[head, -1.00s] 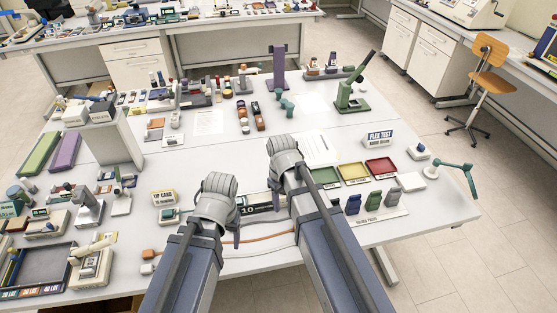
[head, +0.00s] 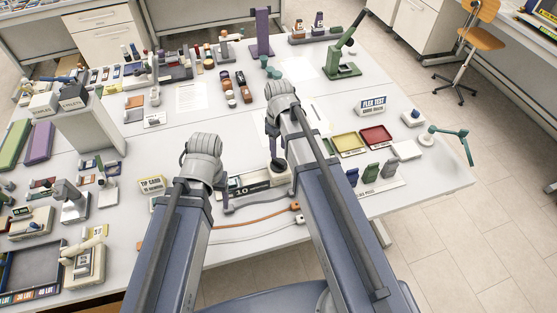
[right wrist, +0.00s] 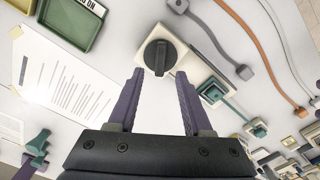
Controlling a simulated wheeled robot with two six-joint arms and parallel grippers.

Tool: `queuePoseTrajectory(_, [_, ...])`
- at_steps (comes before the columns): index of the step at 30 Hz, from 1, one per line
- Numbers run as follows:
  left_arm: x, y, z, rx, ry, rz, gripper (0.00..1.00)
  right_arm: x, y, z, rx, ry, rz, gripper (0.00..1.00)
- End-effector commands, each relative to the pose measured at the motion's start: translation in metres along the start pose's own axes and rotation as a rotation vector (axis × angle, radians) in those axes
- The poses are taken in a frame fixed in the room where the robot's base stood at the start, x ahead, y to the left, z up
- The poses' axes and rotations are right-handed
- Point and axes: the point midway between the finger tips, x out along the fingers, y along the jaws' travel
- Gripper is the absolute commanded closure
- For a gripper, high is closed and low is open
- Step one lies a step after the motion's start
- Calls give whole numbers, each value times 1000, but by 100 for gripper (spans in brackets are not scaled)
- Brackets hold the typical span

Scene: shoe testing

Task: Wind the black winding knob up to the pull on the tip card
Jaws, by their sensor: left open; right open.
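The black winding knob (right wrist: 160,56) is round with a raised bar and sits on a pale square block (right wrist: 178,43) in the right wrist view. In the head view the knob (head: 277,164) shows dark beside my right arm. My right gripper (right wrist: 160,74) is open; its two purple fingers point at the knob, tips just short of its sides in the picture, and contact cannot be told. The tip card (head: 152,185) stands left of my left arm; its small print is too blurred to read. My left gripper (head: 217,191) is open and mostly hidden behind its wrist.
A "10" display box (head: 247,185) lies between my arms. An orange cable (head: 262,219) and grey cables run in front of it. Green, yellow and red trays (head: 376,136) stand to the right. A printed sheet (right wrist: 60,75) lies left of the knob in the right wrist view.

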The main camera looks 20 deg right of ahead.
Motion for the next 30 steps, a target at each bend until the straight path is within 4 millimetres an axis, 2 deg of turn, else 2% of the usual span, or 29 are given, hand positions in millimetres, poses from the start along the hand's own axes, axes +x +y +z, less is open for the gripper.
queuePoseTrajectory(1, [12, 1, -1, 1, 0, 0, 32, 12, 0, 0, 0, 0, 0, 50])
queuePoseTrajectory(12, [56, 5, -3, 6, 0, -1, 32, 56, 0, 0, 0, 0, 0, 50])
queuePoseTrajectory(24, [60, 6, -4, 5, 0, -1, 32, 60, 0, 0, 0, 0, 0, 50])
queuePoseTrajectory(30, [60, 6, -4, 5, 0, -1, 32, 60, 0, 0, 0, 0, 0, 71])
